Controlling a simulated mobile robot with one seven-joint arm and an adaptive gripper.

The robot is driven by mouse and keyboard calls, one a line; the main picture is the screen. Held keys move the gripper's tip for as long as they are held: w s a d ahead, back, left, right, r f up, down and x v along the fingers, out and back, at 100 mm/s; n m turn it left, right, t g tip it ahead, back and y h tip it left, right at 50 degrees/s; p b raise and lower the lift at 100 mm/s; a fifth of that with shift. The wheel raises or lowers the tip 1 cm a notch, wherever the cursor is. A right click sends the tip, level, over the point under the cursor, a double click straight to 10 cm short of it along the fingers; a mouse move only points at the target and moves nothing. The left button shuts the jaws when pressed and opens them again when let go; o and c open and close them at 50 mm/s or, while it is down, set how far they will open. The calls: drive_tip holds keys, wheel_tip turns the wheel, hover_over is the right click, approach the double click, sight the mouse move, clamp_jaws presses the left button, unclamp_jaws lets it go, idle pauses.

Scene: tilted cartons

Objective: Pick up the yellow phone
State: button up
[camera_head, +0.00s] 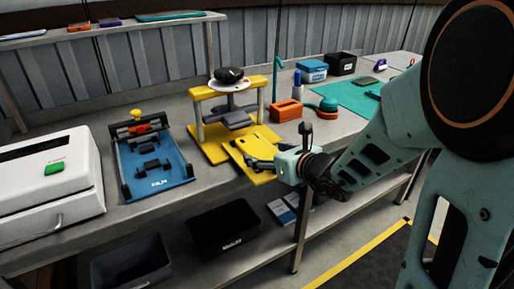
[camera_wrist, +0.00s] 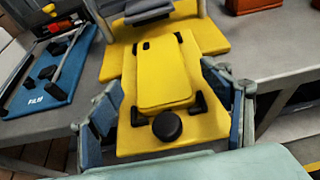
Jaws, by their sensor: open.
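The yellow phone (camera_wrist: 160,70) lies on a yellow platform (camera_wrist: 200,128) in the wrist view, its camera end away from me. Small black brackets sit at its near corners, and a round black knob (camera_wrist: 167,125) is just in front of its near edge. My gripper (camera_wrist: 162,88) is open, with one blue-padded finger on each side of the phone and gaps between. In the head view my gripper (camera_head: 258,163) is over the platform's front part (camera_head: 258,178). There the phone is hard to tell from the same-coloured platform.
A yellow press frame (camera_head: 198,125) stands behind the platform. A blue FILM fixture (camera_head: 155,180) and white machine (camera_head: 50,190) are to the left. An orange block (camera_head: 287,110) and teal mat (camera_head: 355,97) are to the right. Black bins (camera_head: 222,230) sit below.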

sight(254, 147)
drive_tip(key=x, duration=0.4)
drive_tip(key=shift+w+a+r, duration=0.1)
drive_tip(key=shift+w+a, duration=0.2)
drive_tip(key=shift+w, duration=0.05)
drive_tip(key=c, duration=1.4)
drive_tip(key=shift+c, duration=0.6)
drive_tip(key=shift+r, duration=0.2)
